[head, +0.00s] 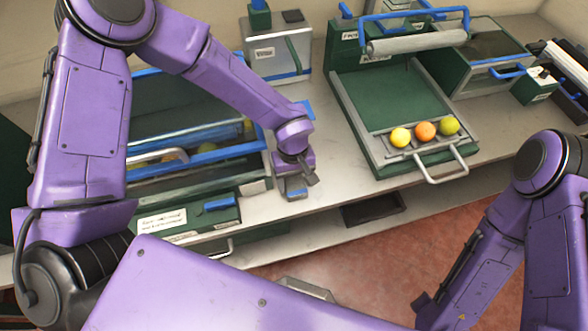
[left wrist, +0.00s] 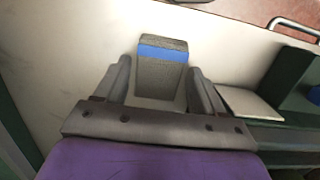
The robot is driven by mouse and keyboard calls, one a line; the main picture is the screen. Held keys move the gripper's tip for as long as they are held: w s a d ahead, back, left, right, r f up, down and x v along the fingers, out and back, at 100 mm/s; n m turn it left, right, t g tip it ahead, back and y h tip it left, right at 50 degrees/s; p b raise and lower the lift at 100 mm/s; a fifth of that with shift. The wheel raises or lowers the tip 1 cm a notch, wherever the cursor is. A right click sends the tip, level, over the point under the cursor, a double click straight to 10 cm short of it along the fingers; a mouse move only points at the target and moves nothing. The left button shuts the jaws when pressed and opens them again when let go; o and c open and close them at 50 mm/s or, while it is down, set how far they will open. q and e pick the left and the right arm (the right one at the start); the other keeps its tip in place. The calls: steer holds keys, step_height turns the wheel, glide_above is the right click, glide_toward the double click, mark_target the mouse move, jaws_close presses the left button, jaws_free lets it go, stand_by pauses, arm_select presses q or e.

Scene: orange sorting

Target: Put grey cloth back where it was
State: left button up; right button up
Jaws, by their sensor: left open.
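The grey cloth (left wrist: 160,75) looks like a small folded pad with a blue band across it. In the left wrist view it lies on the pale counter, between the fingers of my left gripper (left wrist: 160,70). In the head view the grey cloth (head: 296,192) shows partly, just below my left gripper (head: 300,178), near the counter's front edge. The left gripper is open, with a finger on each side of the cloth. I cannot tell whether they touch it. My right gripper is out of view.
A green sorting machine (head: 345,100) with a roller holds several fruits in its front tray. A green bin unit with blue rims (head: 222,150) stands left of the left gripper. The counter (head: 322,170) between them is clear. A dark tray (head: 373,208) lies on a lower shelf.

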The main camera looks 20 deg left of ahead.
mark_target(293, 179)
arm_select(q)
step_height(293, 179, up, 11)
steer(key=w+a+b, duration=0.1)
steer(key=shift+w, duration=0.15)
stand_by(0.3)
